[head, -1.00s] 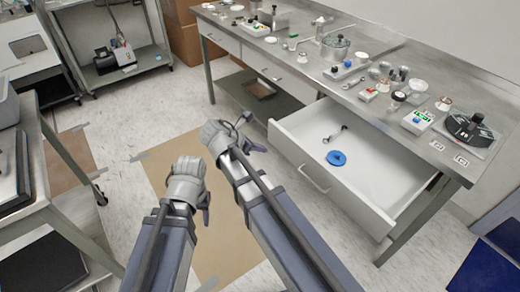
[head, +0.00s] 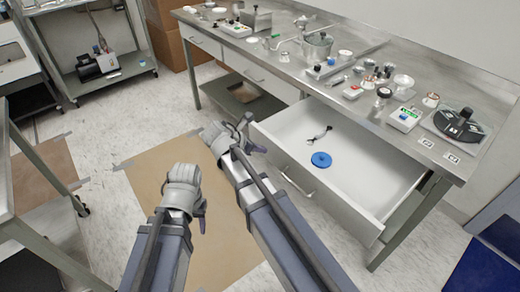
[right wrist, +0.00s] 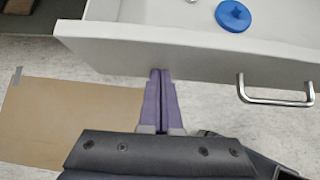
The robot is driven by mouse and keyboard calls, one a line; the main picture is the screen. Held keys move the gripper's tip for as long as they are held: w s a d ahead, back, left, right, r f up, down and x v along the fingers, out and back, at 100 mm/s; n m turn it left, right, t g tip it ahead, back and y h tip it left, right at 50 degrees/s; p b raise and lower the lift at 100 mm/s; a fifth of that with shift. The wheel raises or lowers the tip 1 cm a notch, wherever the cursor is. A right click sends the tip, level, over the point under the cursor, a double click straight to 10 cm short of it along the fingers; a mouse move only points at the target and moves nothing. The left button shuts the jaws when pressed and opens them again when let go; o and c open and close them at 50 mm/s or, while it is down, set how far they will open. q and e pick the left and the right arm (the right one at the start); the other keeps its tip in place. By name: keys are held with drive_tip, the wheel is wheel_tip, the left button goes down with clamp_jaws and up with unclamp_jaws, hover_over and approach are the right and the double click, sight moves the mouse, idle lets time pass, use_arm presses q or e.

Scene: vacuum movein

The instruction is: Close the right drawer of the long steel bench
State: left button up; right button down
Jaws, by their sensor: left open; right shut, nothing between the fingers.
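The long steel bench (head: 350,92) runs along the wall. The drawer's front and bar handle (right wrist: 275,92) also show in the right wrist view. My right gripper (head: 247,134) is near the left end of the drawer front; its fingers (right wrist: 161,76) are together with nothing between them and overlap the front's lower edge in the right wrist view. I cannot tell if they touch it. My left gripper (head: 201,207) is over the floor, left of the drawer.
The bench top carries several small instruments, including a black round device (head: 460,124). Cardboard boxes (head: 165,30) stand behind its far end. A cart (head: 90,50) stands at the upper left. A brown mat (head: 150,165) lies on the floor.

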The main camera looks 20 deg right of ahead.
hover_over(309, 132)
drive_tip(key=w+d, duration=0.2)
drive_tip(key=d, duration=0.2)
drive_tip(key=shift+w+d, duration=0.1)
drive_tip(key=shift+d, duration=0.15)
drive_tip(key=shift+w+d+r, duration=0.1)
drive_tip(key=shift+r, duration=0.05)
drive_tip(key=a, duration=0.1)
drive_tip(key=s+a, duration=0.1)
drive_tip(key=a, duration=0.1)
drive_tip(key=s+a, duration=0.1)
drive_tip(key=shift+s+a+r+p, duration=0.1)
drive_tip(key=shift+a+r+p, duration=0.1)
drive_tip(key=shift+a+p, duration=0.15)
drive_tip(key=p+v, duration=0.6)
drive_tip(key=v, duration=0.3)
drive_tip(key=shift+a, duration=0.2)
